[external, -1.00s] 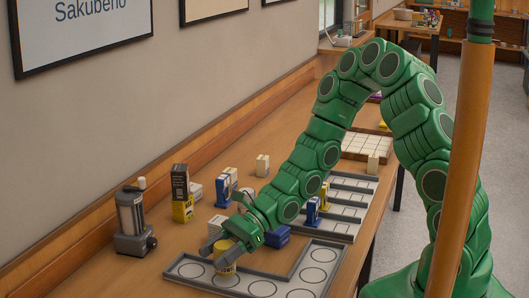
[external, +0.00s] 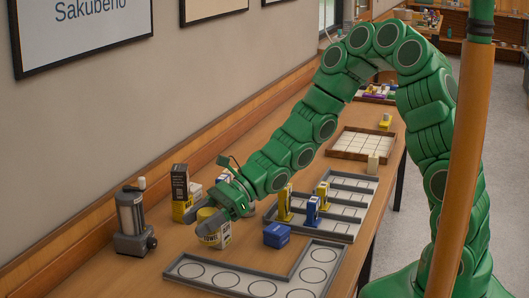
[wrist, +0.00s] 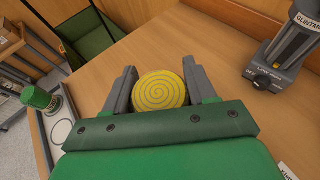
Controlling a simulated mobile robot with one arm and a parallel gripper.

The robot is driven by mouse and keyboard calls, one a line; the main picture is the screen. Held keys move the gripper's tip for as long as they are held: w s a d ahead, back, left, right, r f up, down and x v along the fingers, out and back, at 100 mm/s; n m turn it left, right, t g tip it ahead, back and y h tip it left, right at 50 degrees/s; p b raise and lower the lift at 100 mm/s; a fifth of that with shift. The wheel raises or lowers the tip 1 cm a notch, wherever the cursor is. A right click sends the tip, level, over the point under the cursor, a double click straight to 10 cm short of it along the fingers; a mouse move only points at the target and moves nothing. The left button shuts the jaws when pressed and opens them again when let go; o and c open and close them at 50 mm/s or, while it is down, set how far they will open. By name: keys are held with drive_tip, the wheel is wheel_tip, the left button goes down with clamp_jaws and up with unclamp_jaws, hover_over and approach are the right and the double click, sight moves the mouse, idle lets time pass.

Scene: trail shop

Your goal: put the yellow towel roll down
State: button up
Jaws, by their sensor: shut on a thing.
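The yellow towel roll (external: 214,230) is a short upright cylinder with a pale printed label. My gripper (external: 224,208) is shut on it, with a grey finger on each side. In the wrist view its spiral top (wrist: 160,90) shows between the two fingers of my gripper (wrist: 160,70). The roll is over the bare table, just beyond the grey tray with circle marks (external: 325,255). I cannot tell whether its bottom touches the table.
A blue box (external: 277,235) stands to the right of the roll. A grey device (external: 132,228) stands to the left, and a black and yellow box (external: 181,190) behind. A divided grey rack (external: 345,236) holds several small boxes. Bare table lies between device and roll.

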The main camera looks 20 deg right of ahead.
drive_tip(key=shift+w+a+r+m+t, duration=0.7)
drive_tip(key=shift+w+a+m+t, duration=1.2)
drive_tip(key=shift+a, duration=4.9)
drive_tip(key=shift+w+a+f, duration=1.45)
drive_tip(key=shift+a+f, duration=0.2)
drive_tip(key=shift+a, duration=0.2)
drive_tip(key=shift+w+a+f, duration=1.45)
drive_tip(key=shift+a+f, duration=0.25)
drive_tip(key=shift+a, duration=0.1)
drive_tip(key=shift+w+a+f, duration=1.45)
drive_tip(key=shift+a+f, duration=0.2)
drive_tip(key=shift+a, duration=0.2)
drive_tip(key=shift+f+t, duration=0.3)
drive_tip(key=shift+f, duration=1.15)
drive_tip(key=shift+f, duration=0.1)
drive_tip(key=o, duration=1.1)
